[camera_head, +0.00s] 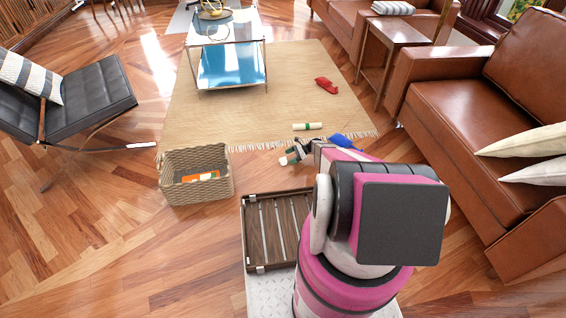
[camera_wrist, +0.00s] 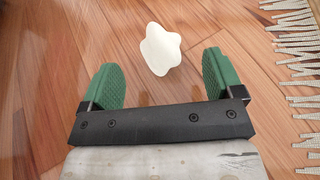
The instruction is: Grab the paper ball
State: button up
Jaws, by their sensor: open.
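The paper ball (camera_wrist: 160,48) is a crumpled cream-white lump on the wooden floor in the wrist view. It lies just beyond the gap between the fingers of my gripper (camera_wrist: 160,72), roughly centred. The green fingers are spread wide apart with nothing between them, and neither touches the ball. In the camera_head view my gripper (camera_head: 290,154) is low, near the rug's fringed front edge. The ball is hard to make out there beside the fingers.
A wicker basket (camera_head: 197,161) holding an orange item stands left of my gripper. A slatted wooden tray (camera_head: 265,232) lies nearer. A white-green roll (camera_head: 307,126), a blue item (camera_head: 343,141) and a red item (camera_head: 326,85) lie around the rug (camera_head: 200,118). A brown sofa (camera_head: 470,110) is right.

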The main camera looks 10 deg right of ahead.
aim_at(283, 161)
jog(key=x, duration=0.5)
jog(key=shift+a+f, duration=0.15)
jog(key=shift+f, duration=0.3)
jog(key=shift+c, duration=0.3)
jog(key=c, duration=0.9)
